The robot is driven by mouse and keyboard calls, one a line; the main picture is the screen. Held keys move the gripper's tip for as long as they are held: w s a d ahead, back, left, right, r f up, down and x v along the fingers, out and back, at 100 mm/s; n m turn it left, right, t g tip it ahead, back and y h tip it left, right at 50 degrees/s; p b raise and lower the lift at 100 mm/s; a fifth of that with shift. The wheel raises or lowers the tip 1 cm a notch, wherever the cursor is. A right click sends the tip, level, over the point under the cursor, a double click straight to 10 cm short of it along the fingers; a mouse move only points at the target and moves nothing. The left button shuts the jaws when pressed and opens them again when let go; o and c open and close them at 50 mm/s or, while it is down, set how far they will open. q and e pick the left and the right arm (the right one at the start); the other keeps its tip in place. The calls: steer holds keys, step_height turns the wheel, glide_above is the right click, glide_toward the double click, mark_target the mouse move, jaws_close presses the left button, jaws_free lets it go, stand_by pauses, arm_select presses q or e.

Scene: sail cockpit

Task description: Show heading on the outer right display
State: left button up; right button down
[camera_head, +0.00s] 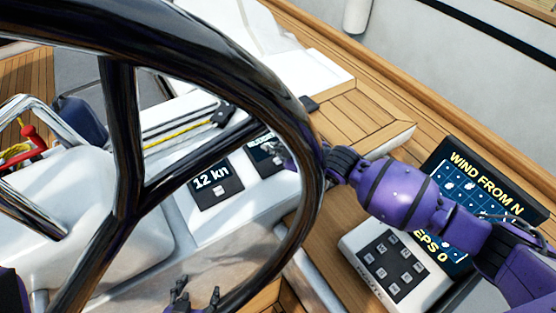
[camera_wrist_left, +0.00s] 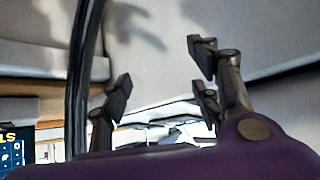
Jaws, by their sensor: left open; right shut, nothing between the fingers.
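The outer right display (camera_head: 258,145) is a small dark screen on the white console. Its text starts with what looks like "RUDDER", and the rest is hidden. My right gripper (camera_head: 276,153) is shut and empty at this display's right side, partly behind the wheel rim. I cannot tell whether it touches the display. Beside it, to the left, a second display (camera_head: 214,185) reads "12 kn". My left gripper (camera_head: 196,293) is open and empty low in the head view, below the console. Its spread fingers also show in the left wrist view (camera_wrist_left: 160,85).
A big black steering wheel (camera_head: 128,140) crosses the foreground. At right are a grey keypad (camera_head: 375,250) and a large screen (camera_head: 480,180) reading "WIND FROM N", partly covered by my right arm. A yellow rope (camera_head: 180,128) lies behind the console.

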arm_select(q)
steer(key=shift+w, duration=0.1)
steer(key=c, duration=1.1)
jaws_close()
steer(key=shift+s+f, duration=0.1)
steer(key=shift+s, duration=0.4)
steer(key=shift+w, duration=0.25)
steer(key=shift+w+r, duration=0.2)
steer(key=shift+w, duration=0.1)
